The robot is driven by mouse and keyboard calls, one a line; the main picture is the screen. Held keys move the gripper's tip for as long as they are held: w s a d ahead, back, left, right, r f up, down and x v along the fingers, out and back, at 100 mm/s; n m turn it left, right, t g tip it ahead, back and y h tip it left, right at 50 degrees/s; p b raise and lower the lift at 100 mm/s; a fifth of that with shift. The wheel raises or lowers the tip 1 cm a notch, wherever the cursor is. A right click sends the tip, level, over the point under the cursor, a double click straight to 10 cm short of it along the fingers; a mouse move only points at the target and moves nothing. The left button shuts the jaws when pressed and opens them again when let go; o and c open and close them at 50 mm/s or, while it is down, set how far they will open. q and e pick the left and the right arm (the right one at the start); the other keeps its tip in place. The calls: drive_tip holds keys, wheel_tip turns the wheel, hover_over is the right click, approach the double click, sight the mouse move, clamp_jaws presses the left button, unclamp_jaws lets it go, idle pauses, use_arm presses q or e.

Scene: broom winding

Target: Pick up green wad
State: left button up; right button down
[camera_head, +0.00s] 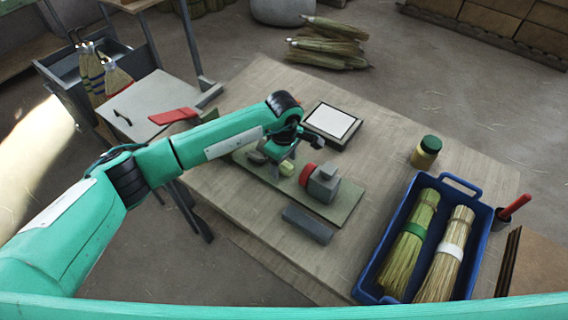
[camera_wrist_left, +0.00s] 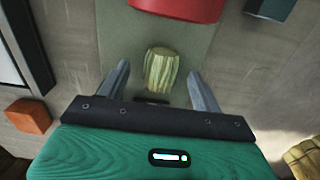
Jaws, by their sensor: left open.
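The green wad (camera_head: 286,168) is a small pale-green straw bundle on the green board (camera_head: 345,208) on the worktable. It also shows in the left wrist view (camera_wrist_left: 162,72), upper centre, with streaked straw sides. My left gripper (camera_head: 270,158) reaches over the board, right at the wad in the head view. In the left wrist view its two fingers (camera_wrist_left: 160,84) are spread apart, one on each side of the wad, with gaps between. The gripper is open and holds nothing. My right gripper is not in view.
A grey block device with a red knob (camera_head: 322,183) stands on the board just right of the wad. A grey bar (camera_head: 308,224) lies in front. A white-topped tray (camera_head: 333,121), a green-lidded jar (camera_head: 426,152) and a blue crate (camera_head: 460,184) with two brooms share the table.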

use_arm(q)
drive_tip(key=shift+f, duration=0.7)
drive_tip(key=c, duration=1.1)
drive_tip(key=shift+o, duration=0.2)
drive_tip(key=shift+r, duration=0.1)
